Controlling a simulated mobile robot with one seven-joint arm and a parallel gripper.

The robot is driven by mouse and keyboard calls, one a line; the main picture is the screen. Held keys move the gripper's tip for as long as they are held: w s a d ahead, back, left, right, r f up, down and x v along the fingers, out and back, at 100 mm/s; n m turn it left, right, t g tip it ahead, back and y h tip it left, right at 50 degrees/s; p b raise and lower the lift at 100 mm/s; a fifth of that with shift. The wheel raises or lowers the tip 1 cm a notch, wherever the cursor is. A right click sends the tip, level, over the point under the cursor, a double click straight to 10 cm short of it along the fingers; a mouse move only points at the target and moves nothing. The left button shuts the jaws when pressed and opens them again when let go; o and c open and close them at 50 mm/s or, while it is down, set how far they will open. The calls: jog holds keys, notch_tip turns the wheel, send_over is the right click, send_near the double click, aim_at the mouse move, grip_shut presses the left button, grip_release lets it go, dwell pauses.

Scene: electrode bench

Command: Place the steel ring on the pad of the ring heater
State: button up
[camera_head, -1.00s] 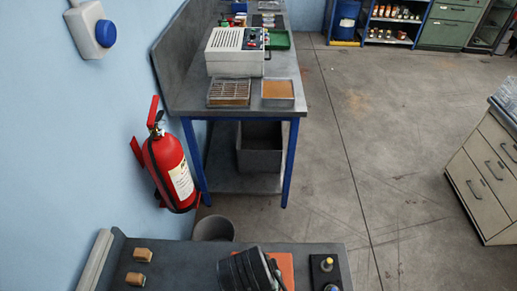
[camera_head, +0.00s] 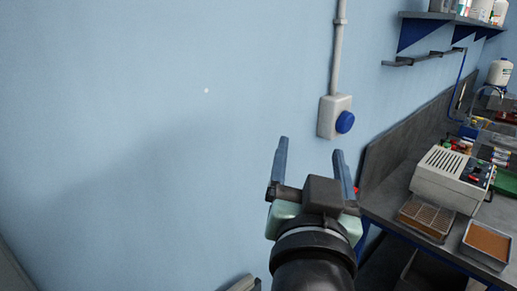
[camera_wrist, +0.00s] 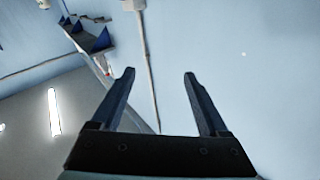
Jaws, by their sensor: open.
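My gripper (camera_head: 312,158) is raised in front of the blue wall in the head view, with its two fingers apart and nothing between them. The wrist view also shows the open, empty fingers (camera_wrist: 160,75) against the wall. I cannot make out the steel ring or the ring heater in either current view.
A bench (camera_head: 376,207) along the wall at the right carries a white box-shaped device (camera_head: 447,182), a wire-topped tray (camera_head: 427,217) and an orange-filled tray (camera_head: 486,242). A wall socket (camera_head: 334,117) with a blue cap and a shelf (camera_head: 451,18) are on the wall. The space around my gripper looks free.

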jog(key=s+a+r+n+t+y, duration=0.1)
jog(key=s+a+r+t, duration=0.1)
jog(key=r, duration=0.4)
jog(key=s+a+r+n+t+y, duration=0.1)
jog(key=s+a+r+n+t, duration=0.1)
jog(key=r, duration=0.5)
jog(key=s+a+r+n+t+y, duration=0.1)
jog(key=s+a+r+t, duration=0.2)
jog(key=s+r, duration=0.3)
jog(key=shift+a+r+t+y, duration=0.35)
jog(key=shift+r+t, duration=0.15)
jog(key=shift+t, duration=0.3)
